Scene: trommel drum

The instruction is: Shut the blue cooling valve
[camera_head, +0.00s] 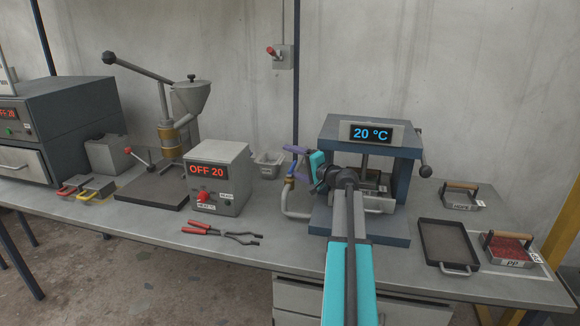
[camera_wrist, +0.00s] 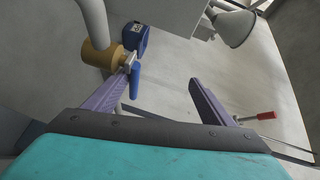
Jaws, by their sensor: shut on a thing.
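The cooling valve has a brass body (camera_wrist: 100,58) on a grey pipe, with a blue handle (camera_wrist: 135,80) hanging beside it in the wrist view. In the head view the brass body (camera_head: 288,182) sits at the left side of the press, partly hidden by my gripper (camera_head: 289,160). My gripper's purple fingers in the wrist view (camera_wrist: 160,82) stand apart with the blue handle between them, close against the left fingertip. My gripper is shut on the handle, though a gap shows toward the right finger. Whether the valve is open cannot be told.
The blue-grey press (camera_head: 365,128) shows 20 °C. Left of it stand a heater box (camera_head: 218,178) reading OFF 20, red-handled pliers (camera_head: 222,232) and a lever machine (camera_head: 176,140). A dark tray (camera_head: 449,242) and material boxes (camera_head: 508,250) are at right.

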